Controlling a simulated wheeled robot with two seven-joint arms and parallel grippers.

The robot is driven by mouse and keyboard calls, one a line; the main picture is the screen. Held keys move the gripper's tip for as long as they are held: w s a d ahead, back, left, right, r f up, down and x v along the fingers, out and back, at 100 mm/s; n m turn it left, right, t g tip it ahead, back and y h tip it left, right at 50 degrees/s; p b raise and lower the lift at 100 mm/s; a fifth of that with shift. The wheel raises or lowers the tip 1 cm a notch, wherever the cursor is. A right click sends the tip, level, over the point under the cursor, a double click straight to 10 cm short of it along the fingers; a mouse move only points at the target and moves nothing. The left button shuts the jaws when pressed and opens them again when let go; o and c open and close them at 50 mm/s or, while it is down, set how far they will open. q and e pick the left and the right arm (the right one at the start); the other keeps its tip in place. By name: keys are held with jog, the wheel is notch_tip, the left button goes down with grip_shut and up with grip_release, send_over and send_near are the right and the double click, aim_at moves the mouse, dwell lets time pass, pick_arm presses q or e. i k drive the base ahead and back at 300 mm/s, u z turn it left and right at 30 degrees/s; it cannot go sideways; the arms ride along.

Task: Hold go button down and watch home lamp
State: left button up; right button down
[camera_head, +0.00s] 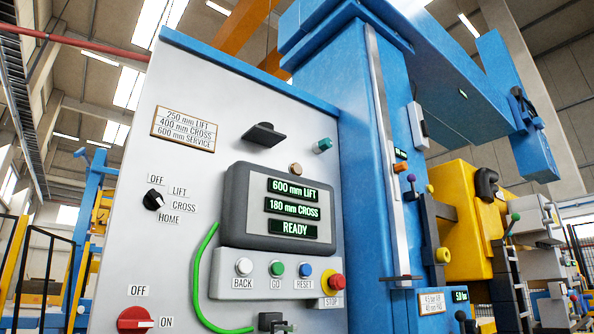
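The green GO button (277,268) sits between the white BACK button (244,266) and the blue RESET button (306,270) on the grey control box. Nothing touches it. No lamp is labelled as home. A teal-green fitting (323,145) and a small amber-brown one (295,169) stand on the panel above the display (293,207); I cannot tell whether either is lit. The display reads 600 mm LIFT, 180 mm CROSS and READY. The selector knob (153,200) has OFF, LIFT, CROSS and HOME marks; its setting is unclear. Neither gripper shows clearly.
A red STOP button (335,282) is right of RESET. A red OFF/ON rotary switch (134,319) is at lower left. A green cable (194,287) curves down the panel. A black ledge (264,134) juts out above. The blue column (370,150) and yellow machine (455,225) stand to the right.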

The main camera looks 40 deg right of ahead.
aim_at(277, 269)
jog(key=k, duration=0.5)
jog(key=z, duration=2.1)
jog(key=i, duration=1.1)
jog(key=u, duration=2.15)
jog(key=i, duration=0.4)
